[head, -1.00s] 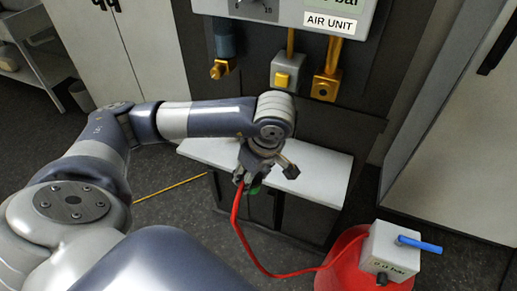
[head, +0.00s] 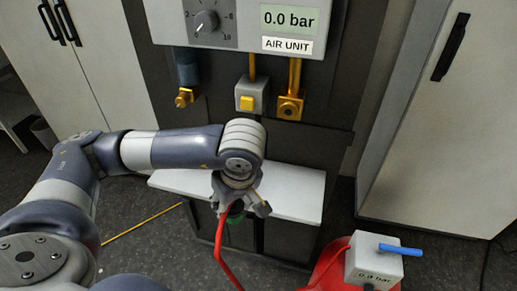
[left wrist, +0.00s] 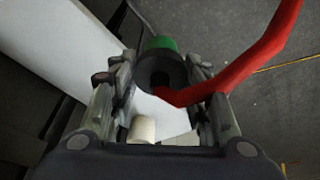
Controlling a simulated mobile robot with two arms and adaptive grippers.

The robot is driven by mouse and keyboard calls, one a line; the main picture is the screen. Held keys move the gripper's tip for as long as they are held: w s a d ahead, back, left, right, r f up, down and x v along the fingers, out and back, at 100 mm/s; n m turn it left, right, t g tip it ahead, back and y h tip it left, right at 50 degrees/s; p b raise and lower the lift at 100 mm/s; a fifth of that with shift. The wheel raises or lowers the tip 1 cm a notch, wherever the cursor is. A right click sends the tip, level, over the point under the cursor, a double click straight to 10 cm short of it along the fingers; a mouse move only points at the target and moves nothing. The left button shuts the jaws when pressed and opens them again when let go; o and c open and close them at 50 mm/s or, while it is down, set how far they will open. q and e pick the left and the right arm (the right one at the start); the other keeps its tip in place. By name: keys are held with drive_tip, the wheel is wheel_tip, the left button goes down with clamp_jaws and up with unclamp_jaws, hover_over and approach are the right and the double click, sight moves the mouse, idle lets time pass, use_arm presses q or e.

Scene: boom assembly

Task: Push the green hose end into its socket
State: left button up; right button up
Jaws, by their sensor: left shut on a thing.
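My left gripper (head: 234,200) is shut on the hose end, in front of the white shelf and below the air unit. In the left wrist view the hose end (left wrist: 160,67) is a dark cylinder with a green tip (left wrist: 159,43), between the two fingers (left wrist: 155,85). The red hose (head: 222,256) leaves it and hangs down in the head view. The green part (head: 236,218) shows just under the gripper. A square brass socket (head: 290,107) with a round hole is on the panel, above and right of the gripper. My right gripper is not in view.
The white shelf (head: 290,190) juts out below. A red tank (head: 325,266) with a blue-handled box (head: 373,262) stands lower right.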

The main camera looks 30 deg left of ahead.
use_arm(q)
drive_tip(key=w+d+r+m+t+h, duration=0.1)
drive_tip(key=d+r+m, duration=0.5)
drive_tip(key=m, duration=0.6)
drive_tip(key=shift+w+d+r+m+t+h, duration=0.3)
drive_tip(key=shift+w+r+t+h, duration=0.15)
drive_tip(key=shift+w+h, duration=0.45)
drive_tip(key=shift+w, duration=0.1)
